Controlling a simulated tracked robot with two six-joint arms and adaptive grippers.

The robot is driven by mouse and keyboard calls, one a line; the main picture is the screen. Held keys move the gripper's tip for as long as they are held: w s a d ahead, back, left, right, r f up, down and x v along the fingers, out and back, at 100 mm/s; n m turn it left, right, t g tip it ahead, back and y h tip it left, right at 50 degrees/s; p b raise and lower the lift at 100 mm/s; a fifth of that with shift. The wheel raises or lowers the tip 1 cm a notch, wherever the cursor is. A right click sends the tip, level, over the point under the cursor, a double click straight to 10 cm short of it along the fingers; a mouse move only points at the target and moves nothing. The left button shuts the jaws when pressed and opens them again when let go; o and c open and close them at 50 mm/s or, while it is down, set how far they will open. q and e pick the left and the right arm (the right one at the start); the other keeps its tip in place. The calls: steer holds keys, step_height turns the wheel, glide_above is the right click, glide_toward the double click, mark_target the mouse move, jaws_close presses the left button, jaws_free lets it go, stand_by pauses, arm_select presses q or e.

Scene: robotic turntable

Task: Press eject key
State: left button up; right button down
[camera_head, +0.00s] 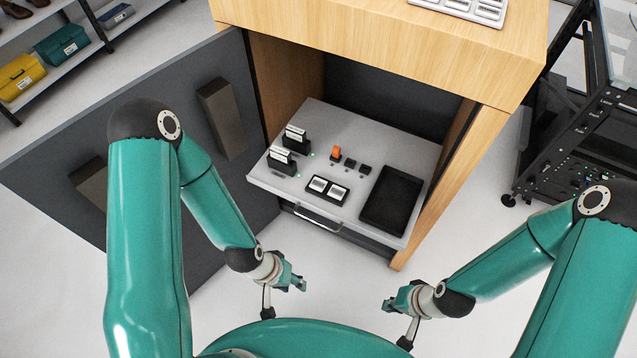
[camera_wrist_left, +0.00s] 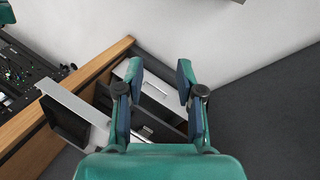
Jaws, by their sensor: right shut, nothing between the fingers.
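A pulled-out grey shelf (camera_head: 330,125) in the wooden cabinet carries the controls. An orange key (camera_head: 336,153) stands in a row with two small black keys (camera_head: 357,166). In front of them is a black-framed panel with two white keys (camera_head: 327,188). I cannot read which one is the eject key. My left gripper (camera_head: 299,284) is in front of the shelf, below its front edge in the picture, clear of it. Its fingers are apart and empty in the left wrist view (camera_wrist_left: 157,70). My right gripper (camera_head: 389,304) is shut and empty, farther right, also clear of the shelf.
Two upright slotted units with white cards (camera_head: 296,135) and green lights stand at the shelf's left. A black tray (camera_head: 392,200) lies at its right. A handle (camera_head: 317,219) is below the front edge. The open grey door (camera_head: 160,85) bounds the left side.

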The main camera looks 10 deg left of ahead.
arm_select(q)
jaws_close()
stand_by(1.1)
